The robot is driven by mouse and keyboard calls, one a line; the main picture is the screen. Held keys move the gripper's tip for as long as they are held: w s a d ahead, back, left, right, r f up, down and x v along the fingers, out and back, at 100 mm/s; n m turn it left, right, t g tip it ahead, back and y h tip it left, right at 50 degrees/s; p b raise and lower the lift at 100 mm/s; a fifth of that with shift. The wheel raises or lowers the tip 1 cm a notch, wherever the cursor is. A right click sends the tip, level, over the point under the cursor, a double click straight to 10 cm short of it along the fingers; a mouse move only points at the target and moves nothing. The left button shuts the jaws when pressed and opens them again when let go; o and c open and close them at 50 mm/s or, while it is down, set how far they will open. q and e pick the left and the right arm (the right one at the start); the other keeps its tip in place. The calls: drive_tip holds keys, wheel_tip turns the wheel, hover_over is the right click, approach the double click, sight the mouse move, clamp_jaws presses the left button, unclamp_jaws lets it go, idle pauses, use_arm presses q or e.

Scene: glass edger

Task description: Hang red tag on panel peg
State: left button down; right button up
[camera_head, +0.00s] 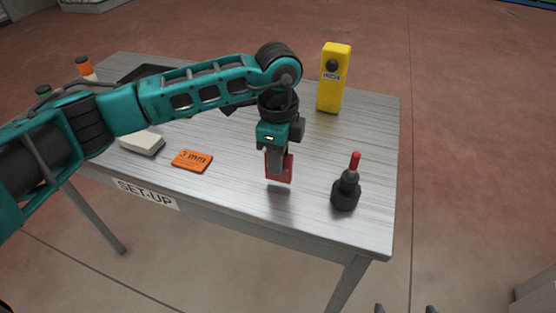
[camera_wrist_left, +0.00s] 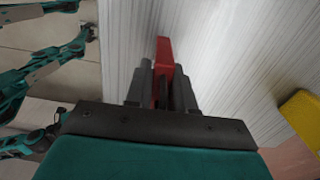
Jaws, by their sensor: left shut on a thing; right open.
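The red tag (camera_head: 286,168) is a flat red plate held upright above the table's front part. My left gripper (camera_head: 277,165) is shut on it and points down. In the left wrist view the tag (camera_wrist_left: 163,50) sits between the two dark fingers. A yellow upright box (camera_head: 334,80) stands at the back right of the table, with a round black knob (camera_head: 332,66) and a small label on its front. I cannot tell whether this knob is the panel peg. My right gripper (camera_head: 405,309) shows only as two separate dark fingertips at the bottom edge, open, off the table.
The metal table (camera_head: 230,190) has a SET-UP label on its front edge. A black tool with a red tip (camera_head: 345,188) stands right of the tag. An orange 3 mm card (camera_head: 192,160) and a pale block (camera_head: 142,143) lie left. Space before the yellow box is clear.

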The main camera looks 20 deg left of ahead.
use_arm(q)
drive_tip(key=shift+f, duration=0.8)
drive_tip(key=shift+f, duration=0.1)
drive_tip(key=shift+f, duration=0.15)
drive_tip(key=c, duration=1)
unclamp_jaws()
drive_tip(key=shift+o, duration=0.2)
